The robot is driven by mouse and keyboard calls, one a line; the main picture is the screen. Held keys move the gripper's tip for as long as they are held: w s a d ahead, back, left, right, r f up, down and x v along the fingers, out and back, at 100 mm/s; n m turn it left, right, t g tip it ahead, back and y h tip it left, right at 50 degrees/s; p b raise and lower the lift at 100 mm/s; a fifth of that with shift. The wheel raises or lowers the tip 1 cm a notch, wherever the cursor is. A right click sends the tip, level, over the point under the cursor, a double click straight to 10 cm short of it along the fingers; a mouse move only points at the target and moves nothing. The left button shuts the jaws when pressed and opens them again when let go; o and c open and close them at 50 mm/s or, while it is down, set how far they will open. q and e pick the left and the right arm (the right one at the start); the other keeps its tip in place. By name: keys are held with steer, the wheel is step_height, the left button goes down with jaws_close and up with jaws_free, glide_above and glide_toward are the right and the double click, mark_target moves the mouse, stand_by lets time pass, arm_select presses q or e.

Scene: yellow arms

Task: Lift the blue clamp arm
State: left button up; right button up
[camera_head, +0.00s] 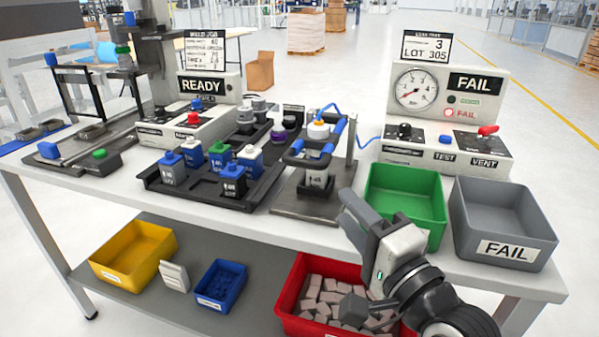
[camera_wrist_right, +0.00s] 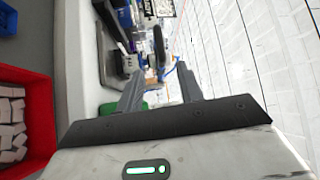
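The clamp arm with blue grips (camera_head: 329,143) sits on the test fixture at the middle of the bench in the head view. It is down around a white-topped bottle (camera_head: 318,130). The fixture stands on a grey metal plate (camera_head: 305,207). My right gripper (camera_head: 350,207) is in front of and to the right of the fixture, apart from the clamp arm. In the right wrist view its two fingers (camera_wrist_right: 159,78) are spread, with nothing between them; the fixture shows small beyond the tips. My left gripper is not in view.
A black tray of bottles (camera_head: 196,197) lies left of the fixture. The leak-test box (camera_head: 440,150) is behind. A red bin (camera_head: 290,300) of grey blocks is below.

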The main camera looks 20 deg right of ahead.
mark_target(303, 160)
steer(key=p+x, duration=0.1)
steer(key=x, duration=1.4)
steer(key=shift+w+a, duration=0.15)
steer(key=shift+w, duration=0.1)
